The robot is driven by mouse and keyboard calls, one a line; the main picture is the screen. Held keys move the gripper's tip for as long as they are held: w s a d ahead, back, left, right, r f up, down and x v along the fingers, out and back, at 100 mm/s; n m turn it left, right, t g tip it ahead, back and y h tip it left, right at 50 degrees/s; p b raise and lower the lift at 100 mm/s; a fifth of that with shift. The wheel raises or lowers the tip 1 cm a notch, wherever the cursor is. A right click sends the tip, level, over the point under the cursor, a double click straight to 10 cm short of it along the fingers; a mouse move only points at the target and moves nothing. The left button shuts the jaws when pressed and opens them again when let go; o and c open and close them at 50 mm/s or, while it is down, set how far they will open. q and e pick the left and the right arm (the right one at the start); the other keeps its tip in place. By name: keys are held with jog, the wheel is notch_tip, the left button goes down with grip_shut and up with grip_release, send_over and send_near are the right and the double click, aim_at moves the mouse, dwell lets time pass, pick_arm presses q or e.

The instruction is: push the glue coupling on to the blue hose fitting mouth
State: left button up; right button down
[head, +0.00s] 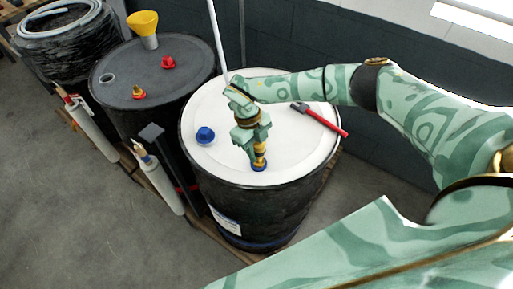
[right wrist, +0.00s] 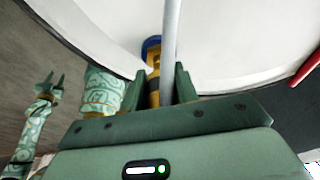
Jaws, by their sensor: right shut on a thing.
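My right gripper (head: 257,143) points down over the white drum lid and is shut on the yellow-brown glue coupling (head: 260,151), which has dark bands. In the right wrist view the coupling (right wrist: 154,88) shows between the fingers (right wrist: 159,74), partly hidden by a grey pole. The blue hose fitting mouth (head: 259,167) is at the coupling's lower end, near the lid's front edge; it also shows in the right wrist view (right wrist: 151,42). The two look in line and touching, but I cannot tell how deeply they fit. My left gripper (right wrist: 48,82) hangs empty and open at the wrist view's left.
On the white lid (head: 213,113) lie a blue cap (head: 205,135) and a red-handled tool (head: 321,119). The grey pole (head: 218,40) rises behind my right gripper. A dark drum (head: 115,75) at left bears a yellow funnel (head: 143,23) and red fittings (head: 168,62).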

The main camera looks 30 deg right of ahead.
jog(key=shift+w+b+x, duration=0.25)
jog(key=shift+b+x, duration=0.5)
jog(key=shift+x, duration=0.3)
jog(key=c, duration=1)
grip_release()
jog(key=shift+a+f, duration=0.1)
jog(key=shift+a, duration=0.05)
jog(key=b+v, duration=0.1)
jog(key=v, duration=1.5)
jog(key=shift+r+b, duration=0.2)
jog(key=shift+b, duration=0.15)
